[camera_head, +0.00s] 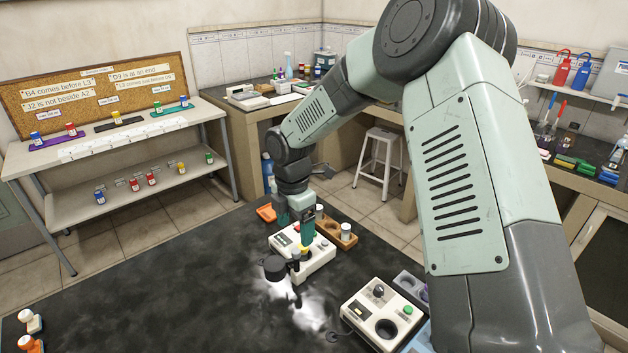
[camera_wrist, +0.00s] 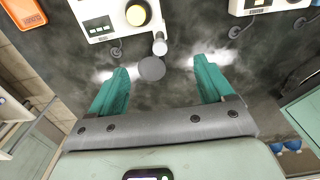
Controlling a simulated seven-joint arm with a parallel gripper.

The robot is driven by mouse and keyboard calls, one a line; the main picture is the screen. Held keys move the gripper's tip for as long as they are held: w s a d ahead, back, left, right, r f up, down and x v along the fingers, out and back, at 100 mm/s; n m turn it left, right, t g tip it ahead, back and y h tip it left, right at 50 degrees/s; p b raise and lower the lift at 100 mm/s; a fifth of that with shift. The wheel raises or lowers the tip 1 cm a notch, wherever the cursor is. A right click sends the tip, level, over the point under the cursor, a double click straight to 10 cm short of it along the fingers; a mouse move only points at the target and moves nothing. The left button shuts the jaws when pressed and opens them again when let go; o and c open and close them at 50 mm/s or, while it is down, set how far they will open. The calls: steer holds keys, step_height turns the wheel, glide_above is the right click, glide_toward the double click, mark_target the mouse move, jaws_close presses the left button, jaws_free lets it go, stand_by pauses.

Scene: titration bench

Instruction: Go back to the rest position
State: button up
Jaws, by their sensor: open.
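My gripper (camera_head: 307,238) hangs over the dark bench, low over or in front of a white device (camera_head: 318,262) in the head view; the exact gap cannot be told. In the wrist view, the two teal fingers of my gripper (camera_wrist: 163,76) stand wide apart with nothing held between them. The arm reaches forward from the right and bends down to the bench.
A second white device (camera_head: 358,307) stands at the front right. A wooden holder (camera_head: 348,243) and an orange tray (camera_head: 266,212) are behind the first device. Small bottles (camera_head: 30,322) stand at the bench's left edge. The left bench top is clear (camera_head: 150,290). A stool (camera_head: 380,160) stands behind.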

steer(key=s+d+r+m+t+h, duration=0.1)
steer(key=s+d+r+m, duration=0.4)
steer(key=r, duration=0.5)
steer(key=s+d+r+m+t+h, duration=0.1)
steer(key=s+d+r+m, duration=0.3)
steer(key=d+r+m, duration=0.4)
steer(key=s+d+r+m+t+y, duration=0.1)
steer(key=s+d+r+m, duration=0.2)
steer(key=s+m, duration=0.3)
steer(key=s+d+r+m+t+y, duration=0.1)
steer(key=s+r+m, duration=0.5)
steer(key=s, duration=0.6)
steer(key=shift+s+d+m+t, duration=0.4)
steer(key=shift+d+m+t, duration=0.4)
steer(key=shift+d, duration=0.25)
